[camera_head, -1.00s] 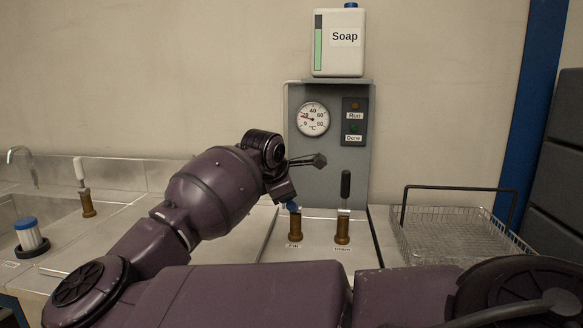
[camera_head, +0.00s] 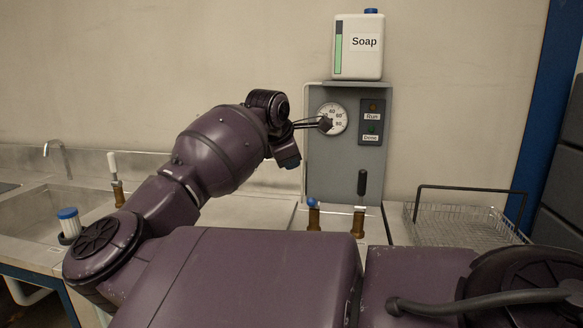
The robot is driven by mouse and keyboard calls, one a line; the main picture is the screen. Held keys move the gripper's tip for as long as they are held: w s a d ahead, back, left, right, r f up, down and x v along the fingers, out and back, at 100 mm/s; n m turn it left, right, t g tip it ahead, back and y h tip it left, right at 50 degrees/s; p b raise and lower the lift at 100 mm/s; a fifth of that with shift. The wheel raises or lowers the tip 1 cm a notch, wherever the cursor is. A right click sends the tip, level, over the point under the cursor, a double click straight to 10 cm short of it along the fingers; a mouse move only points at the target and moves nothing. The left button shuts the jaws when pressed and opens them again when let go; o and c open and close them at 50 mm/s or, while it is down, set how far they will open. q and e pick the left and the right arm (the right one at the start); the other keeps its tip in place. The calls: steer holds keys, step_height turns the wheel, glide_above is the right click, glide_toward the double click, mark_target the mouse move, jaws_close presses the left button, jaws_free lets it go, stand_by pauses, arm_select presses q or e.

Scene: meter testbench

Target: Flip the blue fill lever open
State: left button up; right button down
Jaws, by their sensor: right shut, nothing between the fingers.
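The blue fill lever (camera_head: 312,203) shows as a blue knob just above a brass valve body (camera_head: 314,219), in front of the grey panel. Its handle is foreshortened, so I cannot tell its exact tilt. My right gripper (camera_head: 325,124) is shut and empty. In the picture it overlaps the gauge (camera_head: 334,115), well above the blue knob and apart from it. My right arm's wrist is up and to the left of the lever. My left gripper is not in view.
A black-handled lever (camera_head: 362,183) stands upright right of the fill lever. The grey panel (camera_head: 336,165) carries a soap container (camera_head: 358,50). A wire basket (camera_head: 455,230) is at right. A sink (camera_head: 30,210) and a white-handled lever (camera_head: 112,163) are at left.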

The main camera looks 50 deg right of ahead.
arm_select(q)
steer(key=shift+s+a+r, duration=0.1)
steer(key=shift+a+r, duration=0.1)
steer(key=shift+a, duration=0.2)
arm_select(e)
steer(key=shift+v, duration=0.9)
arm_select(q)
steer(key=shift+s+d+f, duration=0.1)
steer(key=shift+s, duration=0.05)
